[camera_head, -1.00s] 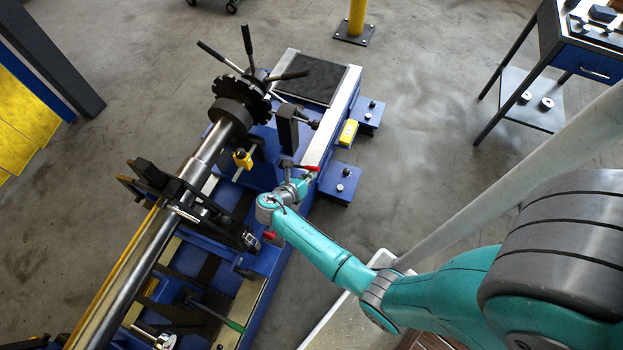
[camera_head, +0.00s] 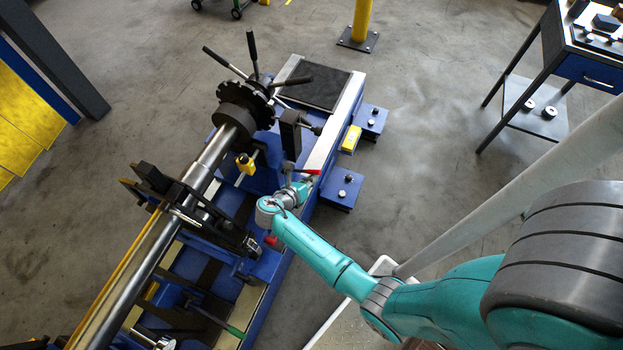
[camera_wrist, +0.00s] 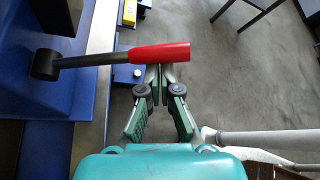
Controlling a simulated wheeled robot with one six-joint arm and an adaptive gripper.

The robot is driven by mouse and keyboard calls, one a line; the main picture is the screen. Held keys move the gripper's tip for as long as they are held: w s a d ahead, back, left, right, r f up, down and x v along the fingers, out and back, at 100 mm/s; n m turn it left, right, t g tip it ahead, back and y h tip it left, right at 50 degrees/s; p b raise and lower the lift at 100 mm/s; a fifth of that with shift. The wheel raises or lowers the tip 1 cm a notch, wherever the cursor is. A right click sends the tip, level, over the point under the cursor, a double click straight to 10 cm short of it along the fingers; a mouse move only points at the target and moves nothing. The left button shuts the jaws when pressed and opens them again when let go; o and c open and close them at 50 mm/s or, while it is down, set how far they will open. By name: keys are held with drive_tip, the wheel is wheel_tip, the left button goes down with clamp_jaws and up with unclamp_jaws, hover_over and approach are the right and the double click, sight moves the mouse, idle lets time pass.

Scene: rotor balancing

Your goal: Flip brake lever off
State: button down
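The brake lever is a black rod with a red handle. In the wrist view its handle (camera_wrist: 160,53) lies level across the tips of my gripper (camera_wrist: 160,84), with the black rod running left to a dark hub (camera_wrist: 46,64) on the blue machine. My gripper's two green fingers are together with only a narrow slit between them, and the handle is not between them. I cannot tell whether the tips touch it. In the head view the red handle (camera_head: 307,172) shows just beyond my gripper (camera_head: 301,186).
The blue balancing machine (camera_head: 262,165) carries a long steel shaft (camera_head: 140,262) and a black hub with several handles (camera_head: 243,103). A yellow block (camera_head: 351,139) sits near its right edge. A yellow post (camera_head: 361,20) and a tool table (camera_head: 590,68) stand beyond open grey floor.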

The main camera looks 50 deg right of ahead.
drive_tip(key=s+a+r, duration=0.1)
drive_tip(key=s+a, duration=0.1)
drive_tip(key=a, duration=0.7)
drive_tip(key=shift+s, duration=0.35)
drive_tip(key=s+a+f+m+t+y, duration=0.2)
drive_tip(key=s+f+m+t+y, duration=0.3)
drive_tip(key=s, duration=0.8)
drive_tip(key=s+a+r+m+t+y, duration=0.1)
drive_tip(key=s+a+r+m+y, duration=0.1)
drive_tip(key=s+a+m+y, duration=0.3)
drive_tip(key=s+a+r+m+t, duration=0.1)
drive_tip(key=r+m, duration=0.4)
drive_tip(key=r, duration=0.5)
drive_tip(key=s+a+r+m+t+y, duration=0.1)
drive_tip(key=s+r+m+t, duration=0.3)
drive_tip(key=r, duration=0.6)
drive_tip(key=s+a+r+m+t+y, duration=0.1)
drive_tip(key=s+r+m, duration=0.4)
drive_tip(key=r, duration=0.5)
drive_tip(key=shift+s+r+m+t, duration=0.2)
drive_tip(key=shift+s+m+t, duration=0.15)
drive_tip(key=shift+t, duration=0.45)
